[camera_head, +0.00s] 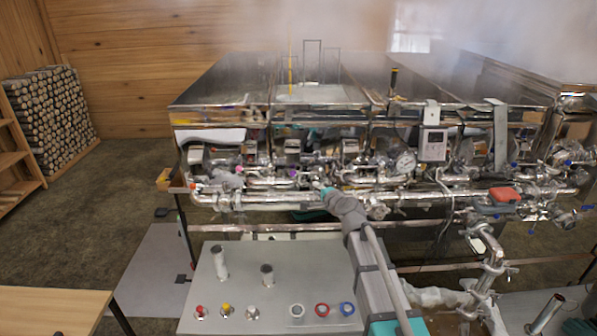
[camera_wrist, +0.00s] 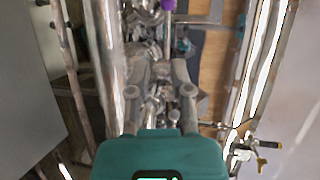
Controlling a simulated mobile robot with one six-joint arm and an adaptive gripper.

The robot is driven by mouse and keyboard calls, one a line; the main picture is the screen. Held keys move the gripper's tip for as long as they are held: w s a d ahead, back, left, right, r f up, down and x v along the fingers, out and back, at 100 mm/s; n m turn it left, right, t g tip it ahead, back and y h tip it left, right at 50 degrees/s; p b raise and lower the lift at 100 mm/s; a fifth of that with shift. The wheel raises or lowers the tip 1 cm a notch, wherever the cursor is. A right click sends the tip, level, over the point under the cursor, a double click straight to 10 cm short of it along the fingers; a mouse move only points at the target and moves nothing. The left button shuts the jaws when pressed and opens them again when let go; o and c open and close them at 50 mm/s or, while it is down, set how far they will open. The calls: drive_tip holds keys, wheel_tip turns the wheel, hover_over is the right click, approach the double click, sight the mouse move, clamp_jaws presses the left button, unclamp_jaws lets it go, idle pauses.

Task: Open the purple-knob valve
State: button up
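The purple knob (camera_wrist: 168,5) shows at the top edge of the wrist view, partly cut off, on the metal pipework. The knob lies beyond the fingertips and is not touched. In the head view my gripper (camera_head: 328,191) is at the front pipes, small and partly hidden by my arm.
The steaming steel evaporator (camera_head: 230,113) stands behind the pipes. A red-topped box (camera_head: 504,195) and a gauge (camera_head: 405,161) are to the right. A grey panel with several knobs (camera_head: 246,288) is in front. A yellow-handled valve (camera_wrist: 268,145) is at lower right in the wrist view.

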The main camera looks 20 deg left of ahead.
sight(298, 173)
drive_tip(key=shift+w+a+r+m, duration=0.25)
drive_tip(key=shift+a+r+m, duration=0.1)
drive_tip(key=shift+m, duration=0.05)
drive_tip(key=shift+w, duration=0.1)
drive_tip(key=b+x, duration=0.2)
drive_tip(key=x, duration=1.1)
drive_tip(key=shift+w+a+r, duration=0.1)
drive_tip(key=shift+w+a, duration=0.1)
drive_tip(key=shift+w, duration=0.1)
drive_tip(key=shift+c, duration=0.2)
clamp_jaws()
